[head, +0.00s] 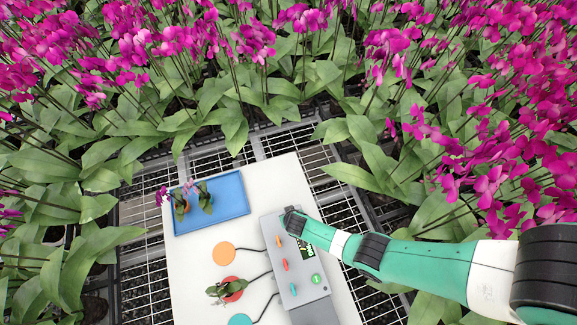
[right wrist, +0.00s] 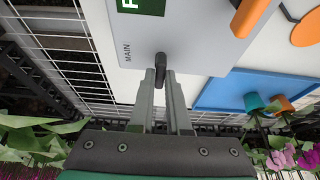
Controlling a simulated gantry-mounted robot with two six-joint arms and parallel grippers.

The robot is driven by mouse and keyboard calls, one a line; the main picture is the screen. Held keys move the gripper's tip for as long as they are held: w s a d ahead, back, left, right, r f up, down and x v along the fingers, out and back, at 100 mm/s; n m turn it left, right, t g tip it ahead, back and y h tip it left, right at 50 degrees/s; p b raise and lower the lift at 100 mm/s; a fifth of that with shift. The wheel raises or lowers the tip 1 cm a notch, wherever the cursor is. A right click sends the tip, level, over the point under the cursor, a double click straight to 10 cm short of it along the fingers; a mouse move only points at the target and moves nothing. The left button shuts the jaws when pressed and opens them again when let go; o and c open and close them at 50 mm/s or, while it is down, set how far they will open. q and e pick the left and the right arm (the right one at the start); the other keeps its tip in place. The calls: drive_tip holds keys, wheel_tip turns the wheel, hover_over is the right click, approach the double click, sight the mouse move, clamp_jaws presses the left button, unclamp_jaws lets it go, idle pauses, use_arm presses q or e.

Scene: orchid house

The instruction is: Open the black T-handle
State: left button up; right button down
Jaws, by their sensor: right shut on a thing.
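The black T-handle (right wrist: 160,66) stands on the grey control box (right wrist: 205,45) near its edge, beside the label MAIN. In the right wrist view my right gripper (right wrist: 161,76) has its two fingertips closed around the handle. My left gripper is in neither view.
The box carries an orange handle (head: 278,241), a red one (head: 285,265), a teal one (head: 293,289) and a green button (head: 316,279). Cables run to coloured discs on the white board (head: 200,262). A blue tray (head: 232,184) holds potted plants. Orchids surround the bench.

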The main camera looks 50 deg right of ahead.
drive_tip(key=n, duration=0.1)
drive_tip(key=n+y, duration=0.1)
drive_tip(key=n, duration=0.1)
drive_tip(key=shift+s+d+n+t+p, duration=0.1)
drive_tip(key=shift+d+n+t+p, duration=0.05)
drive_tip(key=shift+n+t+p, duration=0.15)
drive_tip(key=n+y, duration=0.1)
drive_tip(key=n, duration=0.1)
drive_tip(key=shift+d+f+n, duration=0.1)
drive_tip(key=shift+n, duration=0.3)
drive_tip(key=n+y+b, duration=0.1)
drive_tip(key=n, duration=0.2)
drive_tip(key=n+y+b, duration=0.1)
drive_tip(key=n, duration=0.2)
drive_tip(key=shift+d+y, duration=0.15)
drive_tip(key=shift+y, duration=0.25)
drive_tip(key=shift+n+y, duration=0.3)
drive_tip(key=shift+n, duration=0.8)
drive_tip(key=shift+n+g+y, duration=0.4)
drive_tip(key=shift+n+g, duration=0.5)
drive_tip(key=shift+n, duration=0.9)
drive_tip(key=shift+w, duration=0.2)
drive_tip(key=c, duration=0.9)
unclamp_jaws()
